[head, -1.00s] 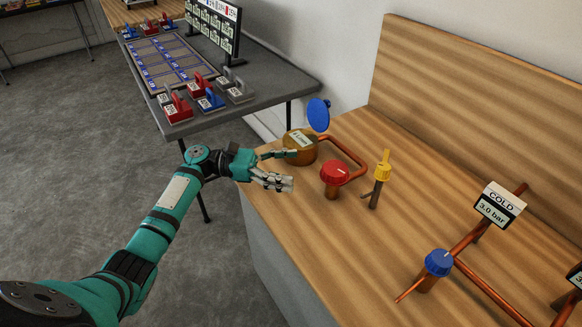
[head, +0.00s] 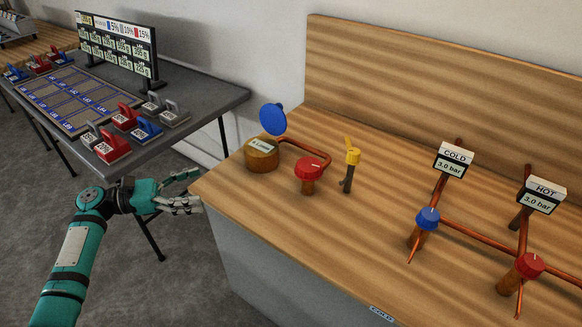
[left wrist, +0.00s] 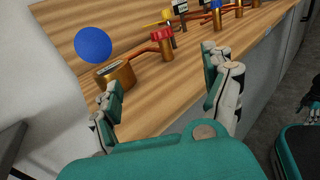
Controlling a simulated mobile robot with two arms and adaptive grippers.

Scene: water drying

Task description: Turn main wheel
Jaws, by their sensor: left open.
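On the wooden bench stand a red round knob (head: 309,168) on a copper pipe, a yellow lever valve (head: 352,156) to its right, and a brass canister (head: 262,155) with a label to its left. A blue disc (head: 272,119) stands tilted above the canister. No part is marked as the main wheel. My left gripper (head: 184,191) is open and empty, left of the bench's near-left corner and apart from all fittings. In the left wrist view, the canister (left wrist: 115,76), blue disc (left wrist: 93,45) and red knob (left wrist: 162,34) show beyond its open fingers (left wrist: 163,88).
Farther right are a blue knob (head: 427,219) under the COLD gauge (head: 454,160) and a red knob (head: 529,265) under the HOT gauge (head: 541,194), both reading 3.0 bar. A grey table (head: 205,100) with coloured weights stands left. A dark part (left wrist: 311,106) at the wrist view's right edge is unclear.

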